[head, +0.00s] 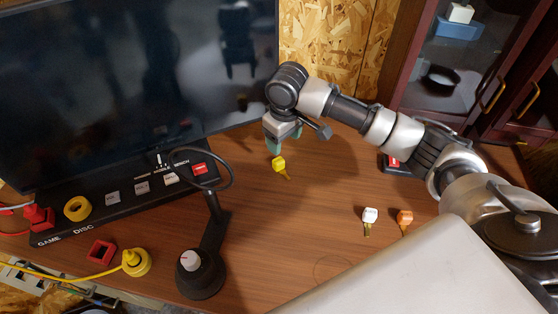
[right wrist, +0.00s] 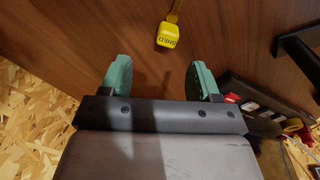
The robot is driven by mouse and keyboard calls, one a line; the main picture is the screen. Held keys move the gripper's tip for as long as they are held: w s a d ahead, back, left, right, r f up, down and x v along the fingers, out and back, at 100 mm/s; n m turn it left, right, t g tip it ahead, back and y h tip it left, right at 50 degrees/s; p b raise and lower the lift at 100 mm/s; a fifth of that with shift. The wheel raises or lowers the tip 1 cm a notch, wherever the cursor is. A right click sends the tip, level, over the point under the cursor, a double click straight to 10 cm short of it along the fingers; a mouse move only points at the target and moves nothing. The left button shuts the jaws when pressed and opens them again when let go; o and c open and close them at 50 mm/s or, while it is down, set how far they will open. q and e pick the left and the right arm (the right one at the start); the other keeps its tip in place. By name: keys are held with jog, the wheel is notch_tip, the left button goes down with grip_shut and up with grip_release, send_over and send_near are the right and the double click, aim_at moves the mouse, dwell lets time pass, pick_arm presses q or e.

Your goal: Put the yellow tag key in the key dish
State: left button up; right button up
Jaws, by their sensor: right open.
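The yellow tag key (head: 279,163) lies on the wooden bench near the middle, in front of the dark screen. My right gripper (head: 280,139) is just above and behind the key in the head view. In the right wrist view the green fingers (right wrist: 160,66) are spread, with nothing between them; the key is beyond their tips, roughly centred. I cannot clearly pick out the key dish. My left gripper is out of view.
A white tag key (head: 370,215) and an orange tag key (head: 404,217) lie at right. A black panel (head: 130,198) with buttons runs below the screen (head: 130,80). A black stand with a knob (head: 200,272) is at front. A dark glass-door cabinet (head: 405,60) is at back right.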

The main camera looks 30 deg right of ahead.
jog(key=shift+w+a+r+m+g, duration=0.1)
jog(key=shift+a+r+m+g, duration=0.15)
jog(key=shift+r+m+g, duration=0.5)
send_over(280, 161)
jog(key=shift+m+t, duration=0.25)
jog(key=shift+m, duration=0.1)
jog(key=f, duration=0.4)
jog(key=shift+d+f, duration=0.2)
jog(key=shift+f, duration=0.15)
jog(key=shift+a+f+b, duration=0.15)
jog(key=shift+f, duration=1.25)
jog(key=shift+a+f+b, duration=0.1)
jog(key=shift+f+b, duration=0.05)
jog(key=shift+f, duration=1.2)
jog(key=c, duration=1.1)
